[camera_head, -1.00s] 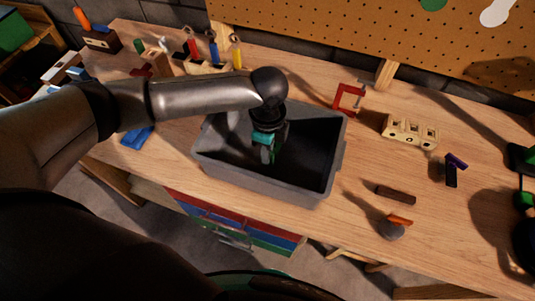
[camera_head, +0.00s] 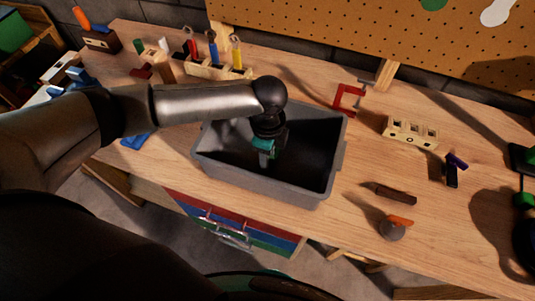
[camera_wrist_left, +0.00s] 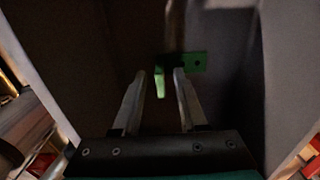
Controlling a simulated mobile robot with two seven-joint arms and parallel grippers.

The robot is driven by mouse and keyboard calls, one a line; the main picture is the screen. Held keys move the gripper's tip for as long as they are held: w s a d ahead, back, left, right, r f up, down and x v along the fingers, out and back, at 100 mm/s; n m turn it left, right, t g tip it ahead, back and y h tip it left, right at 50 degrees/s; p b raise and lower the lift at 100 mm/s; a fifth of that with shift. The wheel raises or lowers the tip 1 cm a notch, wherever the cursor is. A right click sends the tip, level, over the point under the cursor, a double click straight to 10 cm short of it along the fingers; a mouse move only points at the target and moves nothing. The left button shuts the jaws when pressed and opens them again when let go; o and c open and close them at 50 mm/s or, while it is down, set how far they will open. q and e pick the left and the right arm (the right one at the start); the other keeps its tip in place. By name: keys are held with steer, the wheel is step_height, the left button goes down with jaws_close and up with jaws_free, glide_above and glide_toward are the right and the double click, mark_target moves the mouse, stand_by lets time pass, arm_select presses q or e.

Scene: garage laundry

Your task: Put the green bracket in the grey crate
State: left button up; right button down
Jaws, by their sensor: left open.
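The grey crate (camera_head: 265,182) stands on the workbench with its open top up. My left gripper (camera_head: 265,157) reaches down into it from above. In the left wrist view, the left gripper (camera_wrist_left: 160,76) is open, with a gap between its two fingers. The green bracket (camera_wrist_left: 195,62) shows just beyond the fingertips, inside the crate's dark walls (camera_wrist_left: 285,75). One flange of it stands out between the tips, and a flat part with a hole extends to the right. I cannot tell whether it touches the crate floor. The bracket is hard to make out in the head view.
A red clamp (camera_head: 347,97) stands behind the crate's right corner. A wooden block with holes (camera_head: 410,132), a brown tool (camera_head: 390,193) and a grey-orange object (camera_head: 394,228) lie to the right. A tool rack (camera_head: 215,68) stands behind the crate. The bench front right of the crate has free room.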

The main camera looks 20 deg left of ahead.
arm_select(q)
step_height(320, 180, up, 12)
steer(key=p, duration=0.1)
steer(key=shift+r, duration=0.15)
